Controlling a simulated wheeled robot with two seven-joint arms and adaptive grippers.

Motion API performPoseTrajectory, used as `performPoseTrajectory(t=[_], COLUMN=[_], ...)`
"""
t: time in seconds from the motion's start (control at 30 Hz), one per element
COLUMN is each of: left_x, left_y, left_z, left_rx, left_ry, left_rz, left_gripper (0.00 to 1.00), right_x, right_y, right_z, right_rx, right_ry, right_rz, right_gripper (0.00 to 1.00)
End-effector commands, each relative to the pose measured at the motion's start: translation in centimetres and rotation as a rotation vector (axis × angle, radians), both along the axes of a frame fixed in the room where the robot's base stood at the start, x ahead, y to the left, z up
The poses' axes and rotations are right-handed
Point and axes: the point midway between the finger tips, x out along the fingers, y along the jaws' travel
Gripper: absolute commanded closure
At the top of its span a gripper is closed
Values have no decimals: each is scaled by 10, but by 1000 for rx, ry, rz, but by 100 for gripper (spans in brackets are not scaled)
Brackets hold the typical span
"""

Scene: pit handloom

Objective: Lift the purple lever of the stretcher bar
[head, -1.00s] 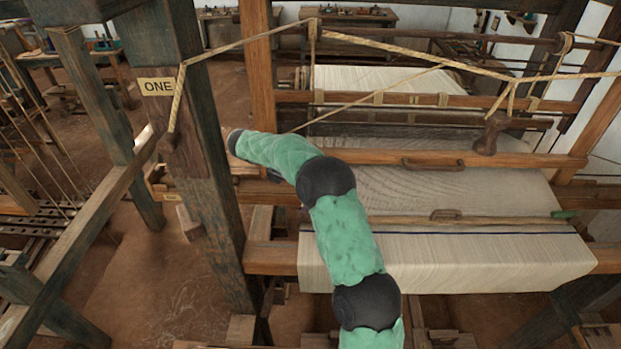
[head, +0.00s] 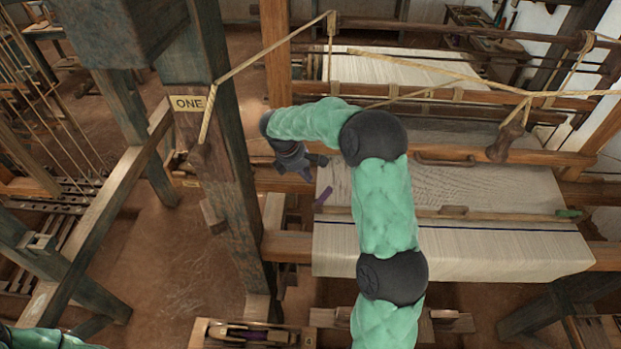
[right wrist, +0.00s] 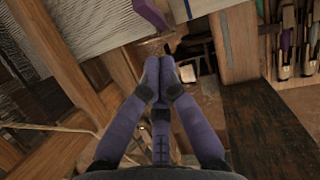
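The stretcher bar (head: 480,214) lies across the pale woven cloth (head: 460,250), with a green tip at its right end. Its purple lever (head: 323,196) sticks out at the left end, by the cloth's left edge. The lever also shows at the top of the right wrist view (right wrist: 152,12). My right gripper (head: 316,166) is above and slightly left of the lever, apart from it. In the right wrist view its fingertips (right wrist: 160,77) are together with nothing seen between them. My right arm covers part of the bar. My left gripper is out of view.
A dark loom post (head: 232,190) with a "ONE" label stands left of the gripper. A wooden beam (head: 285,247) runs under the cloth. A hanging cord with a wooden handle (head: 507,140) is at right. A tool box (head: 250,335) sits below.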

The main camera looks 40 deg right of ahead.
Motion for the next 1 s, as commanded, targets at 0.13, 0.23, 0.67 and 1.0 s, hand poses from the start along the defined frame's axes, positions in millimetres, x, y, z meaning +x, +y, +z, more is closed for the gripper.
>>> performPoseTrajectory(t=[0.13,0.23,0.67,1.0], left_x=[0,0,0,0], left_y=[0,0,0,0], left_z=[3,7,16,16], left_rx=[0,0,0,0], left_ry=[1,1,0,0], left_rz=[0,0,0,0], left_gripper=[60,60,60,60], right_x=[-4,-5,-10,-10], right_y=[-7,-13,-31,-32], right_z=[-21,-36,-86,-89], right_rx=[1,-1,-1,-2], right_ry=[8,8,4,4], right_rz=[-1,-2,0,0], right_gripper=[100,100,100,100])
